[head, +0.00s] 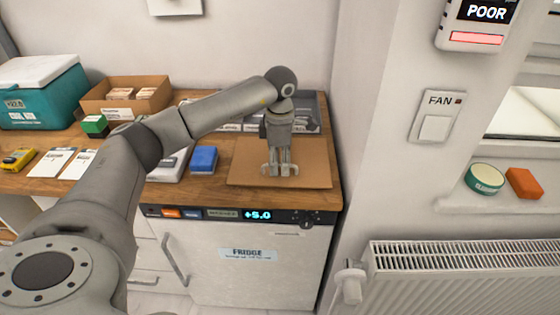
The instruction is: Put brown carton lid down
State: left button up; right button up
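The brown carton lid (313,165) is a flat, square brown panel at the right end of the wooden counter. It appears to lie flat, with its front edge near the counter's front edge. My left gripper (280,170) points straight down over the middle of the lid, its fingertips at or just above the surface. I cannot tell whether the fingers grip any part of the lid. My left forearm and wrist hide some of the counter behind it. My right gripper is not in view.
A grey tray (322,108) stands behind the lid, against the wall. A blue box (204,159) sits left of the lid. An open carton (160,95), a green box (95,125) and a teal cooler (58,98) stand further left. A fridge (265,270) is below.

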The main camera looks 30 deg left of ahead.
pick_arm(q)
notch_tip(320, 180, up, 12)
jog(key=b, duration=0.2)
dwell(0.4)
